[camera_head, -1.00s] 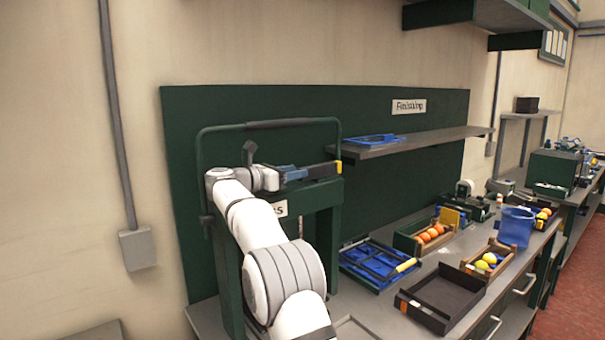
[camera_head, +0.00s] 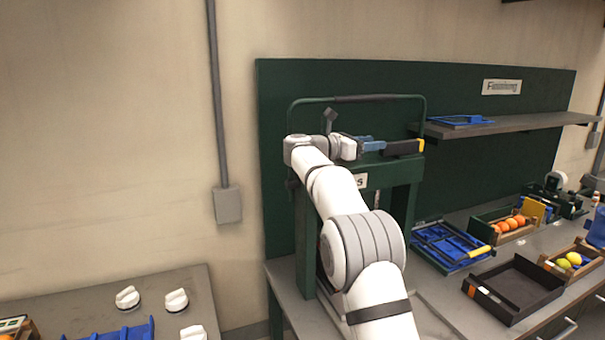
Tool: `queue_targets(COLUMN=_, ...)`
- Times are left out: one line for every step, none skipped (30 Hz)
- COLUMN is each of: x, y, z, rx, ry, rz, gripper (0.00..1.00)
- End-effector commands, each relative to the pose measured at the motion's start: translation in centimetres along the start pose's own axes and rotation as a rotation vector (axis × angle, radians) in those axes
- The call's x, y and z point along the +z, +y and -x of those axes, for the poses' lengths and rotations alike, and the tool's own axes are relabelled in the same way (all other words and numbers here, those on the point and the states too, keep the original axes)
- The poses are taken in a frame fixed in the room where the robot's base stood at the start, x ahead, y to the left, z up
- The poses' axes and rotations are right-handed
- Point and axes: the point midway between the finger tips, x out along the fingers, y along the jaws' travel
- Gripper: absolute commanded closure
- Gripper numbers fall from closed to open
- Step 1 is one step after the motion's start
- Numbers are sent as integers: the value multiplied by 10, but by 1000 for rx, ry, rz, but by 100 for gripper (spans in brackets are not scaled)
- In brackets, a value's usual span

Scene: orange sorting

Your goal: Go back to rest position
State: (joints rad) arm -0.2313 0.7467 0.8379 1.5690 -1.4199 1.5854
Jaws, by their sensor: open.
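My arm rises from the bottom of the picture, white with grey joint bands, and bends to the right at its top. My gripper (camera_head: 410,147) is at its end, beside the green press frame (camera_head: 402,215), seen side-on and small. It is open, and I see nothing held in it. Yellow-green fruit (camera_head: 568,260) sits in a second crate (camera_head: 560,272) at the far right.
A black open tray (camera_head: 512,290) and a blue tray (camera_head: 440,248) lie on the bench right of my arm. A shelf (camera_head: 500,127) holds a blue frame (camera_head: 460,120). A second bench at lower left carries white knobs (camera_head: 127,297) and a blue rack (camera_head: 125,331).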

Motion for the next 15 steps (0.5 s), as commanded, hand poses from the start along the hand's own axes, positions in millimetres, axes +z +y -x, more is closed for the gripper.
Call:
queue_targets(x=4, y=0, z=1, rx=1, ry=0, rz=0, gripper=56)
queue_targets(x=6, y=0, z=0, rx=12, ry=-8, rz=11, gripper=56)
queue_targets(x=9, y=0, z=-1, rx=26, ry=-17, rz=24, gripper=56)
queue_targets(x=12, y=0, z=-1, rx=34, ry=-24, rz=35, gripper=56)
queue_targets(x=14, y=1, z=-2, rx=44, ry=-32, rz=46, gripper=56)
queue_targets(x=19, y=0, z=-3, rx=60, ry=-44, rz=63, gripper=56)
queue_targets(x=22, y=1, z=-4, rx=72, ry=-53, rz=78, gripper=56)
queue_targets(x=25, y=1, z=-4, rx=84, ry=-63, rz=94, gripper=56)
queue_targets(x=31, y=1, z=-5, rx=107, ry=-80, rz=118, gripper=56)
queue_targets(x=35, y=2, z=-5, rx=122, ry=-93, rz=138, gripper=56)
queue_targets(x=40, y=2, z=-5, rx=142, ry=-108, rz=160, gripper=56)
queue_targets(x=46, y=2, z=-4, rx=168, ry=-130, rz=193, gripper=56)
queue_targets(x=51, y=3, z=-4, rx=191, ry=-148, rz=221, gripper=56)
queue_targets(x=57, y=3, z=-3, rx=214, ry=-167, rz=250, gripper=56)
queue_targets(x=63, y=4, z=-2, rx=245, ry=-194, rz=293, gripper=56)
